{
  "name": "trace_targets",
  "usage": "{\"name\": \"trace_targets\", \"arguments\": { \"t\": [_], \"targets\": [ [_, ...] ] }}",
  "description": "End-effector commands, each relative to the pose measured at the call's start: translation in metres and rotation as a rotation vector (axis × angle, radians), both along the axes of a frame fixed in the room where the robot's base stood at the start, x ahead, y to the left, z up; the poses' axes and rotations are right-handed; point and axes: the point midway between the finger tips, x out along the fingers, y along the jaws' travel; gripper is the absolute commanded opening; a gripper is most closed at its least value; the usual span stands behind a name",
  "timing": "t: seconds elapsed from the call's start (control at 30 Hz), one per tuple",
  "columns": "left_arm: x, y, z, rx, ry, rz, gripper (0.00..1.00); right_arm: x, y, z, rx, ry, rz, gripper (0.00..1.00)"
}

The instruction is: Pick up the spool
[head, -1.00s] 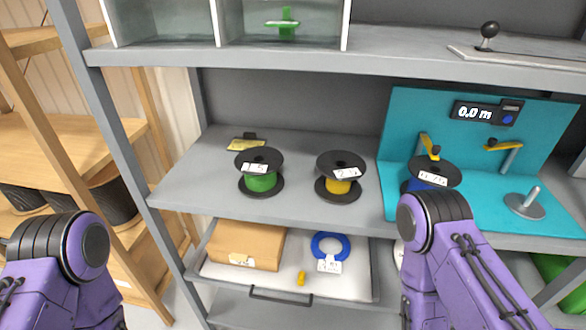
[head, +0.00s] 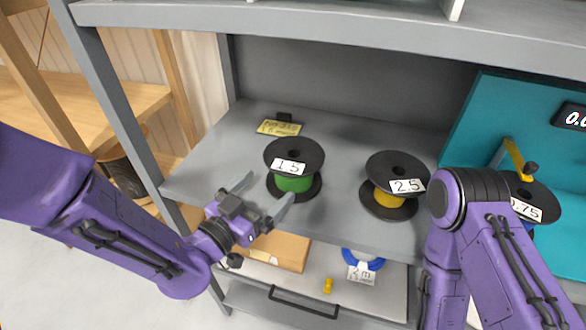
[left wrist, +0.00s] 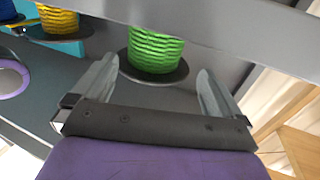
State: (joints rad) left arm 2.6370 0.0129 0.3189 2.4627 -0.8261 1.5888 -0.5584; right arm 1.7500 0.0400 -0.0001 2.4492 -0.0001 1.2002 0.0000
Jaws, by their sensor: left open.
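A spool of green wire with black flanges and a "1.5" label (head: 293,168) stands upright on the grey shelf. A spool of yellow wire labelled "2.5" (head: 392,187) stands to its right. A third spool labelled "0.75" (head: 530,203) is partly hidden behind my right arm. My left gripper (head: 262,192) is open and empty at the shelf's front edge, just in front of the green spool. In the left wrist view the green spool (left wrist: 153,50) lies ahead, between and beyond the two fingers (left wrist: 158,88). My right gripper is out of view.
The grey shelf (head: 340,220) has free room between the spools. A yellow tag (head: 279,128) lies at the back left. Below, an open drawer holds a cardboard box (head: 285,250), a blue ring (head: 362,260) and a small yellow item (head: 328,286). A teal panel stands right.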

Motion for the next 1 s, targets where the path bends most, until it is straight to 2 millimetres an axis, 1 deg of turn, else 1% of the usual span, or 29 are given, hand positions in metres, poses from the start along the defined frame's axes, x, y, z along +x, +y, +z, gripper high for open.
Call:
{"name": "trace_targets", "arguments": {
  "t": [0.03,0.1,0.23,0.37,0.43,0.53,0.73,0.77,0.8,0.87,0.9,0.97,1.0],
  "targets": [
    [0.008,-0.007,-0.001,0.0,-0.001,-0.005,1.0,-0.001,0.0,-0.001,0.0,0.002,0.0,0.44],
    [0.016,-0.015,0.0,0.0,0.001,-0.008,1.0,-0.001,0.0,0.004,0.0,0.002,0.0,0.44],
    [0.028,-0.024,-0.004,-0.001,0.004,-0.009,1.0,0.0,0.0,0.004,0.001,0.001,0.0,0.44],
    [0.047,-0.038,-0.013,-0.001,0.004,-0.009,1.0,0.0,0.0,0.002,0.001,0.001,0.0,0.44],
    [0.057,-0.044,-0.011,0.0,0.003,-0.007,1.0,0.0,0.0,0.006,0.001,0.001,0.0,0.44],
    [0.064,-0.048,-0.012,0.0,0.004,-0.006,1.0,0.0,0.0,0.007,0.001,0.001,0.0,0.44],
    [0.065,-0.048,-0.012,-0.001,0.004,-0.004,1.0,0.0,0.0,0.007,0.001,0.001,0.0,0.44],
    [0.065,-0.048,-0.012,-0.001,0.004,-0.004,0.94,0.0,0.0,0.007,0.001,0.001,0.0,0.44],
    [0.065,-0.048,-0.012,-0.001,0.004,-0.004,0.8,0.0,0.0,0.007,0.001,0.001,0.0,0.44],
    [0.065,-0.048,-0.012,0.0,0.005,-0.004,0.61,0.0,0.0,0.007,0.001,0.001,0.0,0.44],
    [0.065,-0.048,-0.012,0.0,0.005,-0.004,0.48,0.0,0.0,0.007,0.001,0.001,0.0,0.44],
    [0.065,-0.048,-0.013,0.0,0.005,-0.004,0.28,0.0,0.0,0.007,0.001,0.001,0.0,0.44],
    [0.065,-0.048,-0.011,-0.002,0.003,-0.003,0.26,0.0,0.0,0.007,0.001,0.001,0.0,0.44]
  ]
}}
